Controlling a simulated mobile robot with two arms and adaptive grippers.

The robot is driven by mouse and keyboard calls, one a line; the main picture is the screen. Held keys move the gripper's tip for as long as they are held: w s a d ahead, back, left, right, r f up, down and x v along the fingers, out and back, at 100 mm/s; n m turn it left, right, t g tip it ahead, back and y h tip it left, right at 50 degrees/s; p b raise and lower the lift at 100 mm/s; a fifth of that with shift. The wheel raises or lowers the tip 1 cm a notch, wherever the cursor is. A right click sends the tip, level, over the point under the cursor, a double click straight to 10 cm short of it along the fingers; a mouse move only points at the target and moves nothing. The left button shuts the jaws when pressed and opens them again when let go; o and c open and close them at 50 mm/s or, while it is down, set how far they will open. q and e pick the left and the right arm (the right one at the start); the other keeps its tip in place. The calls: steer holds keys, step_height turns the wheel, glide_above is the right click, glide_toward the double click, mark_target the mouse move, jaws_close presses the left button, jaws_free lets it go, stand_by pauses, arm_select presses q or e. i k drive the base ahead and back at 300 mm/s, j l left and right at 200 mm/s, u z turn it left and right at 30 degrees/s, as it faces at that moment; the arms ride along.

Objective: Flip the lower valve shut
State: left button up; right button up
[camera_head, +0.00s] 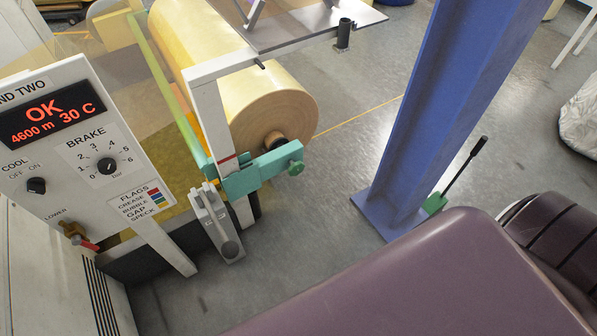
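The lower valve (73,231) is a small brass fitting on the white machine panel at the lower left, below the "LOWER" label (54,215). Its short red handle (88,246) points to the right and slightly down. I cannot tell from the handle whether the valve is open or shut. Neither of my grippers is in view, and nothing touches the valve.
The control panel (75,145) above the valve shows "OK", with brake and cool knobs. A cream roll (265,105), a teal clamp (260,172) and a grey bracket (216,222) stand right of it. A blue column (425,110) rises farther right. Floor between is clear.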

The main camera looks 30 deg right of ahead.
mark_target(76, 240)
steer(key=k+j, duration=0.25)
steer(key=k+j+u, duration=0.1)
steer(key=u, duration=1.7)
